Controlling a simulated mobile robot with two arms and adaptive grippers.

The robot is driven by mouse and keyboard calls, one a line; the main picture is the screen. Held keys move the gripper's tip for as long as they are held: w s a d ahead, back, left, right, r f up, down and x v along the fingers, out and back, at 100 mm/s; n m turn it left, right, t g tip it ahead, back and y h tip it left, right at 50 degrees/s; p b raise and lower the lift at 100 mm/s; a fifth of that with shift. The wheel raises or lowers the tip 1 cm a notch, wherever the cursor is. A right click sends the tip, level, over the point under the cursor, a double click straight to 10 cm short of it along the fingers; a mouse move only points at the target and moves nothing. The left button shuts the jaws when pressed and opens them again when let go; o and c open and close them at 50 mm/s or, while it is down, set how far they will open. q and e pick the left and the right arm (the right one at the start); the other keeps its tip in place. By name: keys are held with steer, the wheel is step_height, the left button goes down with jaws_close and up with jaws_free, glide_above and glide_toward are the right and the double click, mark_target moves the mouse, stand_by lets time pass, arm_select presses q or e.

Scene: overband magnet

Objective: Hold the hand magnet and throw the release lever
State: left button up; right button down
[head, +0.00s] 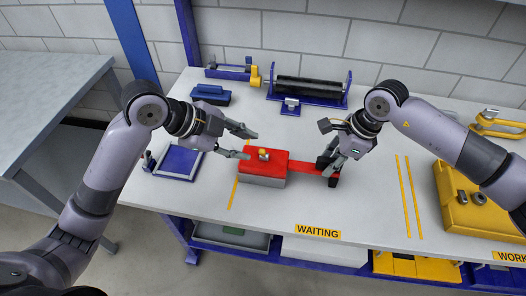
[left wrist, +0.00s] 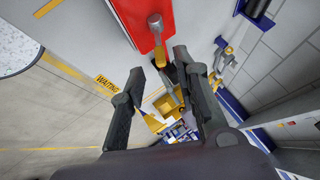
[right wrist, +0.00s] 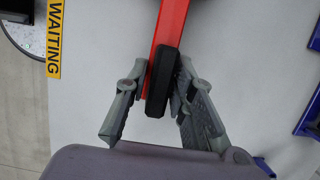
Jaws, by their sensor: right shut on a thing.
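The hand magnet (head: 265,178) is a red and grey block on the bench. Its red bar handle (head: 312,167) runs right and ends in a black grip (right wrist: 160,82). My right gripper (head: 329,171) is shut on that grip, with a finger on either side in the right wrist view. A small brass-coloured lever (head: 264,154) stands on the magnet's red top; its rounded grey end (left wrist: 155,21) shows in the left wrist view. My left gripper (head: 250,146) is open and empty, just left of the magnet near its top, apart from the lever.
A blue tray (head: 172,162) lies to the left. A blue block (head: 210,94) and a black roller in a blue frame (head: 308,88) stand behind. A yellow tray (head: 470,210) with metal parts sits at right. The bench in front of the magnet is clear to the WAITING label (head: 318,231).

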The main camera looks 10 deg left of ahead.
mark_target(263, 152)
arm_select(q)
steer(key=shift+x, duration=3.8)
steer(key=shift+c, duration=0.4)
jaws_close()
steer(key=shift+w, duration=0.1)
